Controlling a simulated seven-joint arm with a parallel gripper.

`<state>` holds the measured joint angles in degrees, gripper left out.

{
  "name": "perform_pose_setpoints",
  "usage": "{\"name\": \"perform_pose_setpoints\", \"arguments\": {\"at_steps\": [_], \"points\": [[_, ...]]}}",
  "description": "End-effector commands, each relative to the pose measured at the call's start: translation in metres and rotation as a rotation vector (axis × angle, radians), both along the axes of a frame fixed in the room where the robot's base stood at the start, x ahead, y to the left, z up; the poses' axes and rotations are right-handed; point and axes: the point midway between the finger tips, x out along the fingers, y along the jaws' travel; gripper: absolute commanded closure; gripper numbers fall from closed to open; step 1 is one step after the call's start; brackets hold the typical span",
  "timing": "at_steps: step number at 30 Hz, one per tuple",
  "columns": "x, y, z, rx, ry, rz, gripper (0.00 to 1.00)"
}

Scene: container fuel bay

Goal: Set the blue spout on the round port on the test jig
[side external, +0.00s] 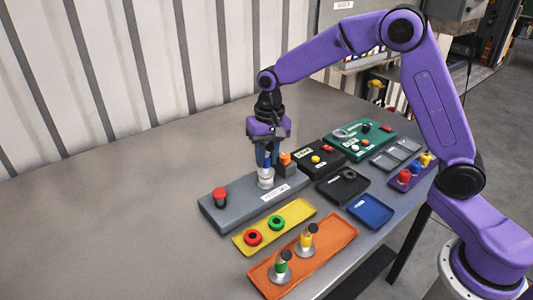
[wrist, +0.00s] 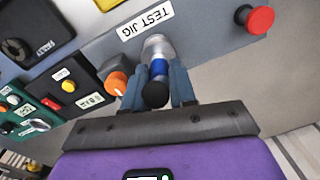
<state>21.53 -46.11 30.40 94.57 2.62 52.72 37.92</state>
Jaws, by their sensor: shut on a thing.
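The test jig (side external: 235,208) is a long grey plate with a white label, and it also shows in the wrist view (wrist: 205,35). Its round port (side external: 265,181) is a pale metal cylinder, seen in the wrist view (wrist: 155,45) just beyond the spout. The blue spout (wrist: 158,68) has a blue band and a black end. My gripper (wrist: 158,90) is shut on it, one finger on each side. In the side view my gripper (side external: 267,158) points down over the port. The spout appears in line with the port; whether it is fully seated I cannot tell.
On the jig are a red button (side external: 219,194) and an orange knob (side external: 285,158) close beside my gripper. In front lie a yellow tray (side external: 295,212) with two rings and an orange tray (side external: 325,245) with two other spouts. The table's left side is clear.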

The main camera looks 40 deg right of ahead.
Motion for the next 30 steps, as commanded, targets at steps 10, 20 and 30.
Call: {"name": "perform_pose_setpoints", "arguments": {"at_steps": [10, 20, 30], "points": [[0.0003, 0.0001, 0.0003, 0.001, -0.001, 0.0, 1.0], [0.0007, 0.0001, -0.0037, 0.0, -0.002, 0.0, 1.0], [0.0005, 0.0001, -0.0038, 0.001, -0.001, 0.0, 0.55]]}}
